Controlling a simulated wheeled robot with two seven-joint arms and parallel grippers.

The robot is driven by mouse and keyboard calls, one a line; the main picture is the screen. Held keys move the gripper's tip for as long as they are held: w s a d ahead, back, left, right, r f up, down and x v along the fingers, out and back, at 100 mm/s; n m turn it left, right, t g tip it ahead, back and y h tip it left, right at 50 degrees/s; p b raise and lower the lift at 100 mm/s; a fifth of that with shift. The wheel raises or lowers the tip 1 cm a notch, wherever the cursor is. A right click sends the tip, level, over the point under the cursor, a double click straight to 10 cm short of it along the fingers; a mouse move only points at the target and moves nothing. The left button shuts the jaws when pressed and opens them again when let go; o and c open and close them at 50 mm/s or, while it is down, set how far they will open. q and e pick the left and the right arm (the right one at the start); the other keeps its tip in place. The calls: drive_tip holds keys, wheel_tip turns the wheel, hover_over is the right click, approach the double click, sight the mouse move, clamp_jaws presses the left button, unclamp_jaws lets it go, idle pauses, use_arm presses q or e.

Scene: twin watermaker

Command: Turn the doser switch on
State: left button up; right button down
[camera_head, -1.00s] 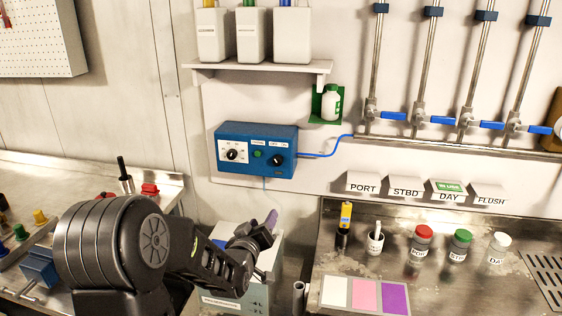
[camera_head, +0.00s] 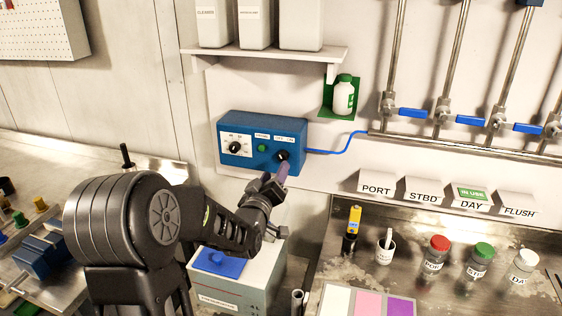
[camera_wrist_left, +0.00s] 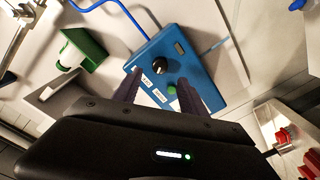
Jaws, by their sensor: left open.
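The blue doser box (camera_head: 233,121) is mounted on the wall, with a white dial plate on its left, a green button (camera_head: 262,148) and a black switch knob (camera_head: 283,155) on its right. My left gripper (camera_head: 275,182) is just below the knob in the head view, its fingertips close to the box's lower right. In the left wrist view the gripper (camera_wrist_left: 150,92) is open and empty, its two fingers reaching toward the box (camera_wrist_left: 190,50). The black knob (camera_wrist_left: 160,67) shows between the fingers, with the green button (camera_wrist_left: 171,89) nearer the right finger. Contact cannot be told. My right gripper is not in view.
A shelf with white containers (camera_head: 300,25) is above the box. A white bottle in a green holder (camera_head: 343,95) and pipes with blue valve handles (camera_head: 411,113) are to the right. Below stand a grey unit with a blue top (camera_head: 219,262) and a bench with several bottles.

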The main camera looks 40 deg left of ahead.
sight(282, 159)
use_arm(q)
drive_tip(key=p+x, duration=0.1)
drive_tip(key=x, duration=0.5)
drive_tip(key=shift+w+p, duration=0.35)
clamp_jaws()
idle(0.3)
